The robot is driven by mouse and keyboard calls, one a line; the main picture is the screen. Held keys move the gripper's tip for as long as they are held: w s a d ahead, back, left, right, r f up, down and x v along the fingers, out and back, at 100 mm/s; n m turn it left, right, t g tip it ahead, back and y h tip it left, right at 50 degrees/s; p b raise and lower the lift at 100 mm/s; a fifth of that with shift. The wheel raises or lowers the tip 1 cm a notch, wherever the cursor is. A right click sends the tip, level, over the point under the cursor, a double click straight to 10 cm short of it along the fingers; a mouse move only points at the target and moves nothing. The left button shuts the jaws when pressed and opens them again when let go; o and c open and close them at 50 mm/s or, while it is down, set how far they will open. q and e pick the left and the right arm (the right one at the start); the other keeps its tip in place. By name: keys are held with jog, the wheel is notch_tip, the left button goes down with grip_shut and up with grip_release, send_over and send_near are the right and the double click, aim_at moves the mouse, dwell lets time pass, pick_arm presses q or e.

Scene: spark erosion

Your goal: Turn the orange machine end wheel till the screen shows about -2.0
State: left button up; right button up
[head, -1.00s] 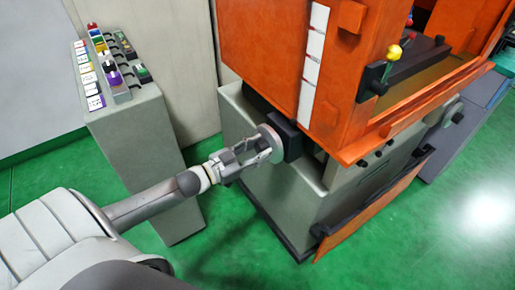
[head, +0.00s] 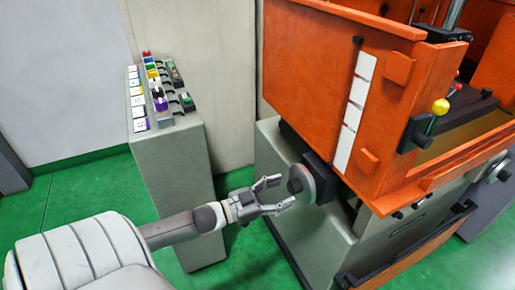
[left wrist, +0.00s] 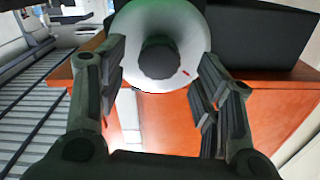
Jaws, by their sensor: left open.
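The machine's end wheel is a pale grey disc (head: 309,181) with a dark hub, mounted on a black block at the left end of the orange machine (head: 310,60). My left gripper (head: 284,192) is open and empty, just left of the wheel and facing it. In the left wrist view the wheel (left wrist: 188,38) is straight ahead, its dark hub (left wrist: 160,59) between the two spread fingers. A small red mark (left wrist: 186,73) shows on its face, at the lower right of the hub. No screen reading is visible. My right gripper is out of view.
A grey pedestal (head: 175,190) with coloured switches and labels stands left of the machine, behind my left arm. A yellow-knobbed lever (head: 440,106) is on the machine's front. Green floor (head: 90,195) is open at the left.

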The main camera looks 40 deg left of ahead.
pick_arm(q)
jog(key=v, duration=0.8)
jog(key=shift+s, duration=0.2)
jog(key=shift+a, duration=0.1)
jog(key=s+a+f+n+g+y, duration=0.2)
jog(key=s+f+y, duration=0.1)
jog(key=f, duration=0.7)
jog(key=s+a+f+n+g+y, duration=0.15)
jog(key=s+f, duration=0.25)
jog(key=f, duration=0.7)
jog(key=s+a+f+n+g+y, duration=0.2)
jog(key=s+f+g+y, duration=0.1)
jog(key=f, duration=0.7)
jog(key=s+d+f+g, duration=0.4)
jog(key=s+d+f, duration=0.5)
jog(key=s+f, duration=0.1)
jog(key=s+d+f+m+g, duration=0.1)
jog(key=s+d+f+g, duration=0.4)
jog(key=s+d+f, duration=0.4)
jog(key=s, duration=0.4)
jog(key=shift+s+d+f+h, duration=0.35)
jog(key=shift+d, duration=0.05)
